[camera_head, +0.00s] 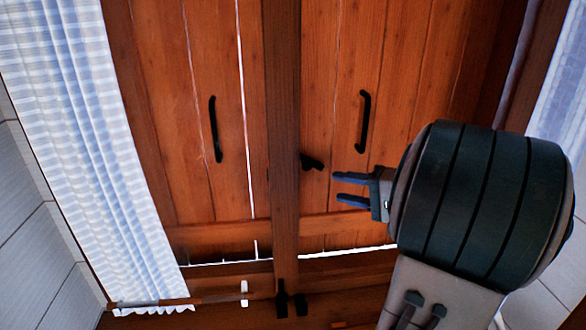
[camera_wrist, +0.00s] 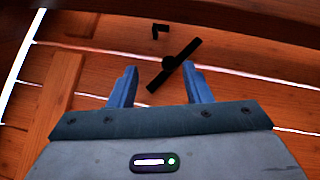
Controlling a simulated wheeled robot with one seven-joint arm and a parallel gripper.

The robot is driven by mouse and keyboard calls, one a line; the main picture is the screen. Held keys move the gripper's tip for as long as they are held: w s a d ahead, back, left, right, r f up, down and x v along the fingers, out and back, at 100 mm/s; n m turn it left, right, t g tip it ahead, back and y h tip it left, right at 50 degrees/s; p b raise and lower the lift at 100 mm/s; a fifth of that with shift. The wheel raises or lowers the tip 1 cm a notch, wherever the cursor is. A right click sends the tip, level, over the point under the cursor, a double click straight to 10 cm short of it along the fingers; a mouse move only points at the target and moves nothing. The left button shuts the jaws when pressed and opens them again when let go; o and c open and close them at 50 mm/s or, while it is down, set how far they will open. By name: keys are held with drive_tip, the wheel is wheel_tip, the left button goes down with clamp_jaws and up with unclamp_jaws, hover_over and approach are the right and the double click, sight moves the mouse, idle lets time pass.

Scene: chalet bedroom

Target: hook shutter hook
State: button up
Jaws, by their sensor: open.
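Two wooden shutter panels, left (camera_head: 185,110) and right (camera_head: 330,60), stand either side of a dark central post (camera_head: 283,120). A small black hook-like piece (camera_head: 311,162) sits on the right panel beside the post. In the wrist view a slanted black bar with a round middle (camera_wrist: 184,58) lies ahead of the fingertips, with a small bent black piece (camera_wrist: 159,28) beyond it. My gripper (camera_head: 340,186) is open and empty, just right of and below the black piece. In the wrist view my gripper (camera_wrist: 160,78) has its blue fingers either side of the bar's lower half; contact cannot be told.
A black handle is on the left panel (camera_head: 215,130) and another on the right panel (camera_head: 363,121). Black fittings (camera_head: 281,299) sit at the bottom of the post. A pale curtain (camera_head: 85,140) hangs at the left, another (camera_head: 562,110) at the right.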

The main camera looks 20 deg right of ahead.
sight(310, 166)
drive_tip(key=shift+t+h, duration=0.3)
drive_tip(key=shift+t, duration=0.4)
drive_tip(key=p+x, duration=0.1)
drive_tip(key=x, duration=0.3)
drive_tip(key=w+d+p+x, duration=0.1)
drive_tip(key=x, duration=0.3)
drive_tip(key=d+r+x, duration=0.1)
drive_tip(key=x, duration=0.3)
drive_tip(key=shift+w+p, duration=0.35)
drive_tip(key=shift+p, duration=0.05)
clamp_jaws()
